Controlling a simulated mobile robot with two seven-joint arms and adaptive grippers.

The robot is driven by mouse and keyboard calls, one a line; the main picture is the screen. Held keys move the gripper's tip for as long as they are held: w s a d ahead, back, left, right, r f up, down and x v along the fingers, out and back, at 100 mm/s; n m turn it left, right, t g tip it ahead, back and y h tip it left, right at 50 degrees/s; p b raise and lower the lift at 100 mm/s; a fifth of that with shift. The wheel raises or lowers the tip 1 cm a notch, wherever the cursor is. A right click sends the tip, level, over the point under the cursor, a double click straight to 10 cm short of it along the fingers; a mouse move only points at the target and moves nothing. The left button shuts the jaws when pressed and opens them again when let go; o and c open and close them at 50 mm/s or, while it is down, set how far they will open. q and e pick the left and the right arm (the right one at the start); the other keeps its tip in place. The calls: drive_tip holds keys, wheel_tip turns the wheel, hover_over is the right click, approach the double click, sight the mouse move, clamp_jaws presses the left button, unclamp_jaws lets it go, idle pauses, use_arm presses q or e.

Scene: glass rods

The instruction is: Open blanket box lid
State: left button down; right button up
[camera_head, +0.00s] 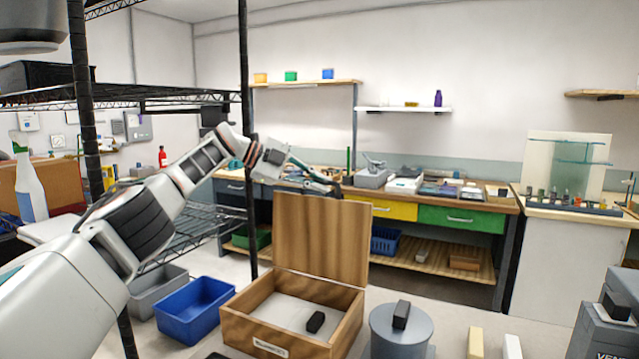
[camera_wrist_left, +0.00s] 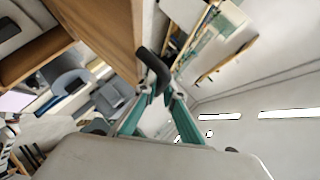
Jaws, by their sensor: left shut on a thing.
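The wooden blanket box (camera_head: 235,315) stands at the lower middle of the head view. Its lid (camera_head: 320,235) stands up about upright at the back edge, so the box is open. Inside are a pale floor and a small black block (camera_head: 315,322). My left gripper (camera_head: 332,187) is at the top edge of the lid, partly hidden behind it. In the left wrist view my left gripper (camera_wrist_left: 158,96) is shut on a curved black handle (camera_wrist_left: 151,68) beside the wooden lid (camera_wrist_left: 105,30). My right gripper is out of view.
A blue bin (camera_head: 195,310) and a grey bin (camera_head: 158,290) stand left of the box. A round grey container (camera_head: 400,335) with a dark block on top is close on its right. A workbench (camera_head: 440,200) runs behind.

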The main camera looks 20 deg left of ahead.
use_arm(q)
drive_tip(key=c, duration=2.1)
unclamp_jaws()
drive_tip(key=shift+s+d+r, duration=0.1)
drive_tip(key=shift+c, duration=0.2)
drive_tip(key=v, duration=0.7)
drive_tip(key=shift+a, duration=0.2)
drive_tip(key=shift+s+r, duration=0.1)
drive_tip(key=shift+r, duration=0.05)
